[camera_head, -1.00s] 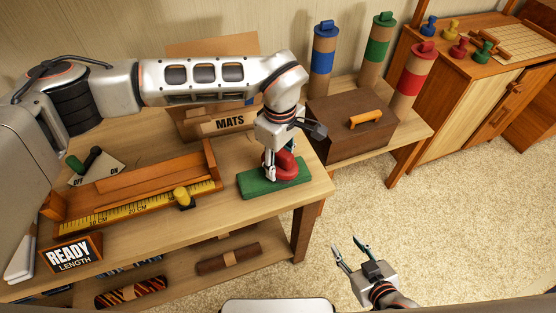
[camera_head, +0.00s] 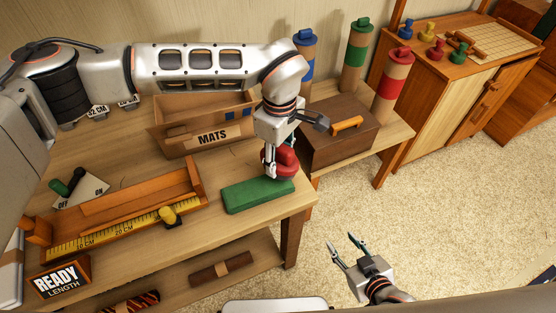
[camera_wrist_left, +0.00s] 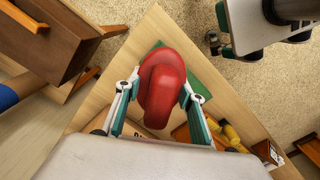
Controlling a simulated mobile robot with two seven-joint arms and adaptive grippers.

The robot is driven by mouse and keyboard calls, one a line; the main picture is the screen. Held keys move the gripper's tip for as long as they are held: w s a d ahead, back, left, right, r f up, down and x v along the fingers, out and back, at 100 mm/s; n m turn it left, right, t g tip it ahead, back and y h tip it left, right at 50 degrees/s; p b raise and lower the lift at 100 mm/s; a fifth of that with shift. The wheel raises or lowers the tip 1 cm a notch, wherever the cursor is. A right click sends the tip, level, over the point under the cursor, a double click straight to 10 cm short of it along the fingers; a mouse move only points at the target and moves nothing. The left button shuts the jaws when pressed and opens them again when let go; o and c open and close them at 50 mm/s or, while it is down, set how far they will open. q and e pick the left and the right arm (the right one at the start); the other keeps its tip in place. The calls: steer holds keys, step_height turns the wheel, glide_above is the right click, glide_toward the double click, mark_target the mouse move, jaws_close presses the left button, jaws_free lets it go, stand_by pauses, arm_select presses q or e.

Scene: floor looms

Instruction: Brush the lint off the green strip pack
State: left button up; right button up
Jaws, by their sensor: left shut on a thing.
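The green strip pack (camera_head: 250,197) lies flat near the table's front right edge; part of it shows under the brush in the left wrist view (camera_wrist_left: 206,84). My left gripper (camera_head: 272,168) is shut on a red, rounded brush (camera_head: 287,162), which also shows between the fingers in the left wrist view (camera_wrist_left: 161,85). The brush is at the pack's far edge, towards its right end. I cannot tell whether it touches the pack, and its underside is hidden. No lint can be made out. My right gripper (camera_head: 341,248) is open and empty over the carpet.
A wooden tray with a yellow ruler (camera_head: 120,231) is left of the pack. The MATS box (camera_head: 172,138) stands behind. A brown chest (camera_head: 335,140) and several coloured tubes are on the side table. Carpet is clear at right.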

arm_select(q)
step_height(320, 180, up, 3)
steer(key=shift+f+p, duration=0.2)
steer(key=shift+p, duration=0.4)
steer(key=shift+r, duration=0.15)
arm_select(e)
steer(key=shift+w+a+r, duration=0.15)
steer(key=shift+w+r, duration=0.1)
steer(key=shift+r, duration=0.35)
steer(key=shift+w+a+r, duration=0.15)
steer(key=shift+w+r, duration=0.1)
steer(key=shift+r, duration=0.35)
